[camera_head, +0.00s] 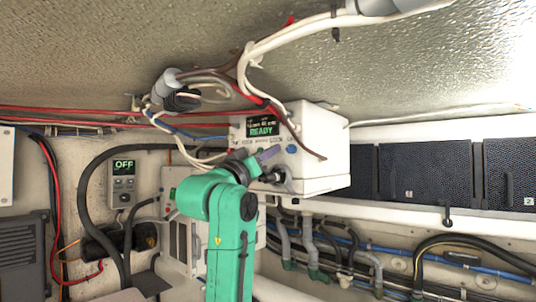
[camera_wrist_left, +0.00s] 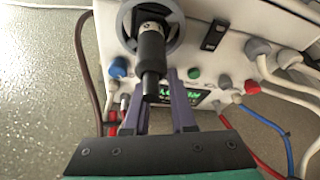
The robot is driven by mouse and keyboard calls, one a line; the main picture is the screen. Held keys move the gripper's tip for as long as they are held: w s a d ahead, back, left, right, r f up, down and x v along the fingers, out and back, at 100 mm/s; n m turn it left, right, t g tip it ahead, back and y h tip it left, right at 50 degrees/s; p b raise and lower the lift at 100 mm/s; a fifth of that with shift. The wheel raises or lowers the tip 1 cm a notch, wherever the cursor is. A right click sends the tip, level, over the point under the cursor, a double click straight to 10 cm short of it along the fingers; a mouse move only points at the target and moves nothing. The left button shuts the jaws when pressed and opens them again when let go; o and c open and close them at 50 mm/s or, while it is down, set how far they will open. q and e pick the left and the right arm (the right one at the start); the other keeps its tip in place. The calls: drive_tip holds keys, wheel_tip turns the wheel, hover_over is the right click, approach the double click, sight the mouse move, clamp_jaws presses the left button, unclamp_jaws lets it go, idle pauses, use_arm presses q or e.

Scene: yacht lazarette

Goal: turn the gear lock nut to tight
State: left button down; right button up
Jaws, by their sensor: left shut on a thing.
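A white control box (camera_head: 315,150) has a small screen (camera_head: 263,128) reading READY. In the left wrist view, a grey ring (camera_wrist_left: 176,38) on the box's face surrounds a metal stem with a black cylindrical handle (camera_wrist_left: 151,62); I take this fitting to be the gear lock nut. My left gripper (camera_wrist_left: 157,82) is shut on the black handle, one purple finger on each side. In the head view, the left gripper (camera_head: 268,157) is at the box's front, and my green arm hides part of that face. The nut's tight mark cannot be made out. My right gripper is not in view.
Blue (camera_wrist_left: 119,67) and green (camera_wrist_left: 194,74) knobs sit close to the fingers. White cables (camera_head: 275,45) hang over the box, and several hoses (camera_head: 320,250) run below it. A grey unit (camera_head: 123,182) reading OFF is at left. Dark panels (camera_head: 430,175) line the right.

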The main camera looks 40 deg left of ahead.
use_arm(q)
drive_tip(key=shift+m, duration=0.4)
drive_tip(key=m+g+h, duration=0.1)
drive_tip(key=m+h, duration=0.2)
drive_tip(key=m, duration=0.5)
drive_tip(key=m+g+h, duration=0.1)
drive_tip(key=m+h, duration=0.2)
drive_tip(key=m, duration=0.5)
drive_tip(key=a+m+g+h, duration=0.1)
drive_tip(key=m+h, duration=0.3)
drive_tip(key=m, duration=0.4)
drive_tip(key=shift+r+g, duration=0.3)
drive_tip(key=shift+g, duration=0.2)
drive_tip(key=shift+m, duration=0.3)
drive_tip(key=c, duration=0.7)
unclamp_jaws()
drive_tip(key=shift+c, duration=0.2)
drive_tip(key=shift+s, duration=0.1)
